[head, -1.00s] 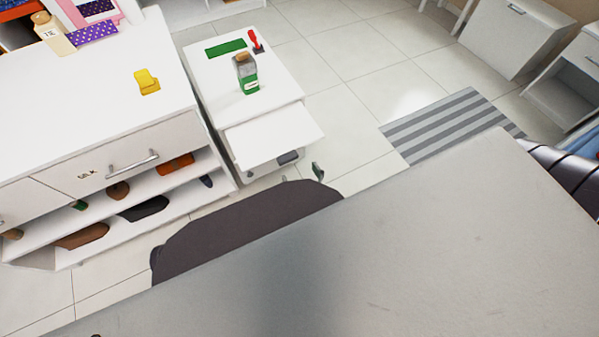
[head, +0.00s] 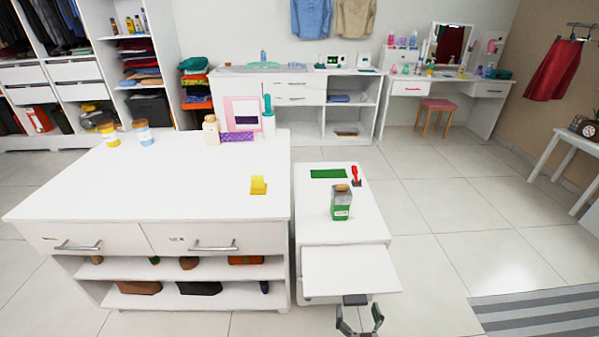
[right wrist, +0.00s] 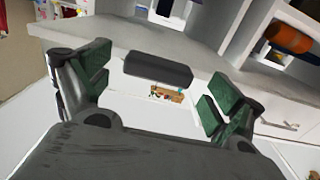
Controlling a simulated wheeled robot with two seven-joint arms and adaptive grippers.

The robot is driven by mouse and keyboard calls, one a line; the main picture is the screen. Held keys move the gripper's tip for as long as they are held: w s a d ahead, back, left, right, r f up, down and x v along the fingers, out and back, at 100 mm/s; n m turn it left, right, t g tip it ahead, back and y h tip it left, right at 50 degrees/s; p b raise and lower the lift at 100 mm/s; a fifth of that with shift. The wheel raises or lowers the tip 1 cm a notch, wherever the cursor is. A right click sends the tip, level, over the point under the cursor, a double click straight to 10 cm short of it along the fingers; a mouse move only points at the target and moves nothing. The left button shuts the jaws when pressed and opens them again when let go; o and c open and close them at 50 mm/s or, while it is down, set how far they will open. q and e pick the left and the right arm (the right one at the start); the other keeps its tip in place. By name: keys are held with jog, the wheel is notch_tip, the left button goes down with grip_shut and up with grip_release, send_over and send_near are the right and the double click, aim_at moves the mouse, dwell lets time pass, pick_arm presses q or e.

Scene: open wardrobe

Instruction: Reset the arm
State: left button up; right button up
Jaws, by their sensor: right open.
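My right gripper (head: 360,322) shows at the bottom edge of the head view, just in front of the pulled-out white panel of the small cabinet. I cannot tell whether the gripper touches the panel. My left gripper is not in view.
The small white cabinet (head: 375,225) holds a green-labelled bottle (head: 341,203) and a red-handled item (head: 355,173). A wide white island (head: 190,195) stands left of it. Open tiled floor (head: 440,215) lies to the right, with a striped rug (head: 535,315).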

jog(key=shift+w, duration=0.7)
